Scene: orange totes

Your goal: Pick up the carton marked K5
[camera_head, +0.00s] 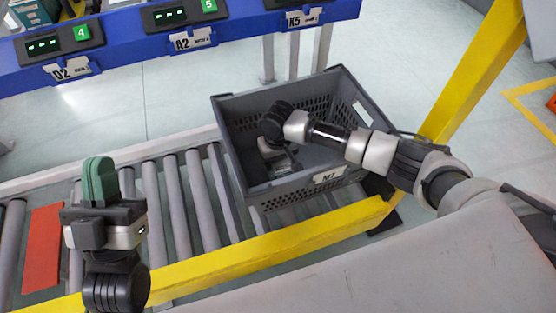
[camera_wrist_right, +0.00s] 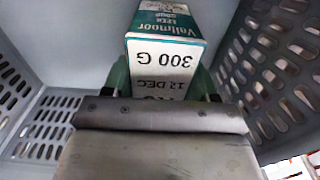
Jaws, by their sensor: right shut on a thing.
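A white and teal carton (camera_wrist_right: 165,55) with the print "300 G" and "12 DEC" shows in the right wrist view. The last line of its print is partly covered by my gripper, so I cannot read a K5 mark for sure. My right gripper (camera_wrist_right: 162,78) has its green fingers on both sides of the carton and is shut on it. In the head view my right gripper (camera_head: 278,163) reaches down inside a grey tote (camera_head: 232,118) labelled M7, and the carton is hidden there. My left gripper (camera_head: 99,180) points up, fingers together and empty, over the rollers.
The tote's perforated walls surround my right gripper. The tote stands on a roller conveyor (camera_head: 172,200) with a yellow rail (camera_head: 225,262) in front. A blue shelf beam (camera_head: 125,45) with labels, including K5 (camera_head: 302,18), runs behind. A yellow post (camera_head: 470,75) rises at the right.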

